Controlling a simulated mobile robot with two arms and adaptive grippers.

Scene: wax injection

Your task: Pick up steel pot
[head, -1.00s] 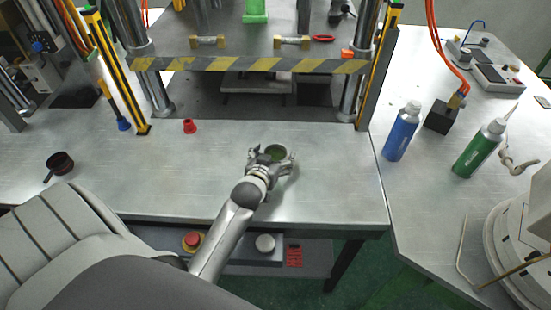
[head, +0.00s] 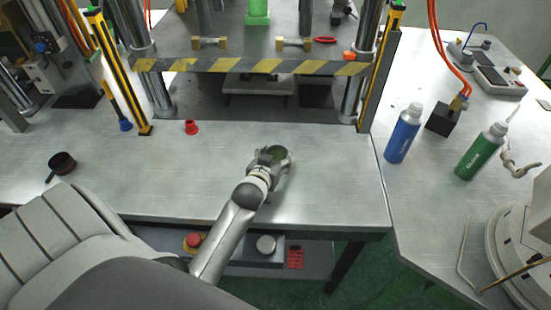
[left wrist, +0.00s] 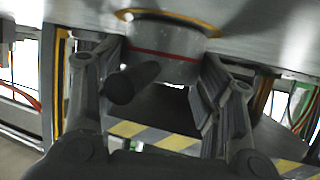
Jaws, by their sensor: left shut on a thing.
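The steel pot (head: 280,153) is a small round vessel with a greenish inside, near the middle of the front bench, partly hidden by my left gripper (head: 274,157). In the left wrist view the pot (left wrist: 172,58) has a grey wall with a red line. Its dark handle (left wrist: 133,83) points towards the camera. The fingers of my left gripper (left wrist: 160,75) are on both sides of the pot and shut on it. The pot appears to be at bench level; I cannot tell any gap beneath it. My right gripper is not in view.
A striped press bar (head: 250,66) and posts rise behind. Blue (head: 403,133) and green (head: 481,152) bottles stand on the right table. The bench around the pot is clear.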

